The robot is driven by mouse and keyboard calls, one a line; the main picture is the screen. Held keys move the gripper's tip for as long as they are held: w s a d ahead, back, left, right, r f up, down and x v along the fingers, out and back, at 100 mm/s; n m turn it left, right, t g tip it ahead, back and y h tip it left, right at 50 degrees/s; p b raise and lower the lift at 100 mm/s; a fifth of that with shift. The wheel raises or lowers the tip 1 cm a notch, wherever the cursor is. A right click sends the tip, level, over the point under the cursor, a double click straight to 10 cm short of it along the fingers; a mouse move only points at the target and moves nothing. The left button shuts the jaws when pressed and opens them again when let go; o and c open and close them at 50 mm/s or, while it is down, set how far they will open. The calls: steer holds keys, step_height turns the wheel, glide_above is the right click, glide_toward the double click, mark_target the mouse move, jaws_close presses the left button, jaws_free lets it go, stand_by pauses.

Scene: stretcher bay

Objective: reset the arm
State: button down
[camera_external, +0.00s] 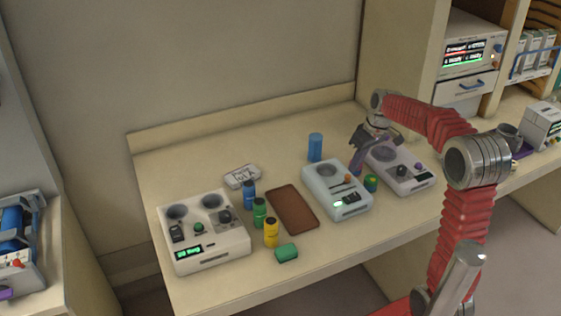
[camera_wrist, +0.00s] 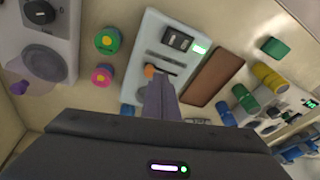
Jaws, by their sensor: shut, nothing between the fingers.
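My gripper (camera_external: 357,170) hangs over the back of the table, between the middle white device (camera_external: 335,182) and the right white device (camera_external: 403,171). Its fingers are together and empty. In the wrist view my gripper (camera_wrist: 160,80) shows its closed fingers in front of the middle device (camera_wrist: 150,50), overlapping its edge near an orange knob. I cannot tell whether the fingertips touch it. My red-sleeved arm reaches in from the right, bent at the elbow.
A green-and-yellow round piece (camera_external: 370,183) stands between both devices. A blue cylinder (camera_external: 315,147) stands behind. A brown tray (camera_external: 291,208), blue, green and yellow bottles (camera_external: 271,233), a green block (camera_external: 286,252) and another device (camera_external: 205,245) lie left. A shelf unit (camera_external: 400,50) rises behind the arm.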

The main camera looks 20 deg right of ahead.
steer(key=s+a+m+t+h, duration=0.1)
steer(key=s+a, duration=0.2)
steer(key=s, duration=0.8)
steer(key=s+a+r+m+t, duration=0.1)
steer(key=s+a+m+t, duration=0.1)
steer(key=s, duration=1)
steer(key=shift+s+a+h, duration=0.2)
steer(key=shift+a+h, duration=0.2)
steer(key=shift+a, duration=0.45)
